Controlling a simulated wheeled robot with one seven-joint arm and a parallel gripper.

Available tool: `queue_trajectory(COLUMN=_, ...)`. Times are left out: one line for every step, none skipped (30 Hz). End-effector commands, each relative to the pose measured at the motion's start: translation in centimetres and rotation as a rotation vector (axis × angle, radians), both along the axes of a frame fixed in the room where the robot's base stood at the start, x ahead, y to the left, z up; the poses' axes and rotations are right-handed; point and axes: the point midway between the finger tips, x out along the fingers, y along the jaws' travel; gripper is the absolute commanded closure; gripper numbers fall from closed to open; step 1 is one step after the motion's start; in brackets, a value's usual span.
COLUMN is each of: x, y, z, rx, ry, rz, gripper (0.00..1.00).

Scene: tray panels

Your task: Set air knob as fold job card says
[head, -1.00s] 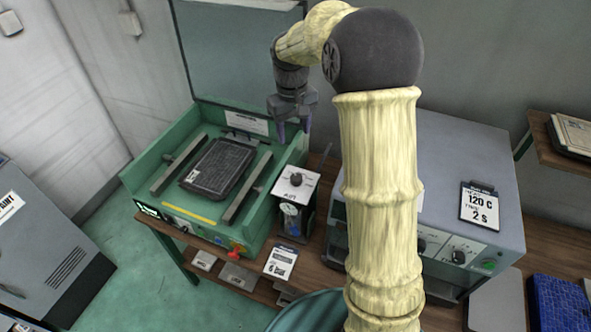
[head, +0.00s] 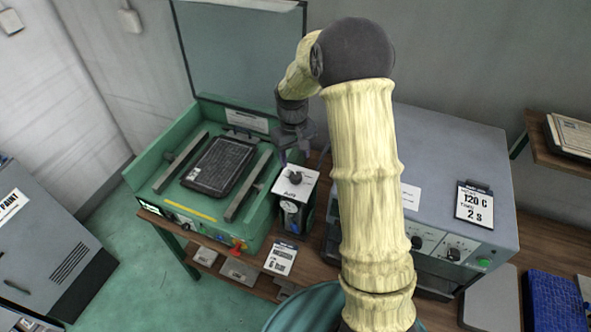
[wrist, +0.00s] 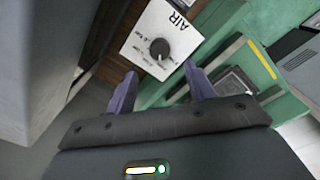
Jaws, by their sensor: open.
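The dark round air knob (head: 295,177) sits on the white top plate of a small box beside the green press. In the wrist view the knob (wrist: 159,48) shows beyond my fingertips, on a plate marked AIR; its scale is too small to read. My gripper (head: 294,154) is open and empty, above and just behind the knob; its two purple fingers (wrist: 160,72) are apart in the wrist view. A white card (head: 281,259) lies low in front of the box, its print unclear. A clipboard card (head: 474,205) on the grey machine reads 120 C, 2 s.
The green press (head: 135,178) with a dark plate stands left of the air box, its glass guard (head: 240,55) behind. The grey machine (head: 450,140) with its own knobs stands to the right. A red knob (head: 235,252) juts from the press front.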

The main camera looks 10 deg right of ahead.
Motion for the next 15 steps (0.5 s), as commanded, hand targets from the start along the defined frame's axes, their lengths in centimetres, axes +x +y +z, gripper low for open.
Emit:
queue_trajectory(x=-0.1, y=0.0, z=-0.8, rx=-0.001, ry=0.006, rz=0.000, gripper=0.46)
queue_trajectory(x=-0.1, y=0.0, z=-1.3, rx=0.000, ry=0.005, rz=0.000, gripper=0.46)
queue_trajectory(x=-0.1, y=-0.1, z=-2.0, rx=0.000, ry=0.005, rz=0.001, gripper=0.46)
queue_trajectory(x=-0.1, y=-0.1, z=-2.5, rx=0.000, ry=0.005, rz=0.001, gripper=0.46)
queue_trajectory(x=0.0, y=-0.1, z=-3.0, rx=0.000, ry=0.005, rz=0.001, gripper=0.46)
queue_trajectory(x=0.0, y=-0.1, z=-3.7, rx=0.000, ry=0.005, rz=0.001, gripper=0.46)
queue_trajectory(x=0.0, y=-0.1, z=-4.2, rx=0.000, ry=0.005, rz=0.002, gripper=0.46)
queue_trajectory(x=-0.1, y=-0.1, z=-4.7, rx=0.000, ry=0.005, rz=0.002, gripper=0.46)
queue_trajectory(x=-0.1, y=-0.1, z=-5.3, rx=0.000, ry=0.004, rz=0.002, gripper=0.46)
queue_trajectory(x=-0.1, y=-0.2, z=-5.8, rx=0.000, ry=0.005, rz=0.001, gripper=0.46)
queue_trajectory(x=0.0, y=-0.2, z=-6.1, rx=0.000, ry=0.004, rz=0.001, gripper=0.46)
queue_trajectory(x=0.0, y=-0.2, z=-6.6, rx=0.000, ry=0.003, rz=0.001, gripper=0.46)
queue_trajectory(x=0.0, y=-0.2, z=-7.0, rx=0.000, ry=0.004, rz=0.000, gripper=0.46)
queue_trajectory(x=0.0, y=-0.2, z=-7.2, rx=-0.001, ry=0.003, rz=0.000, gripper=0.46)
queue_trajectory(x=0.1, y=-0.2, z=-7.5, rx=0.000, ry=0.001, rz=0.000, gripper=0.46)
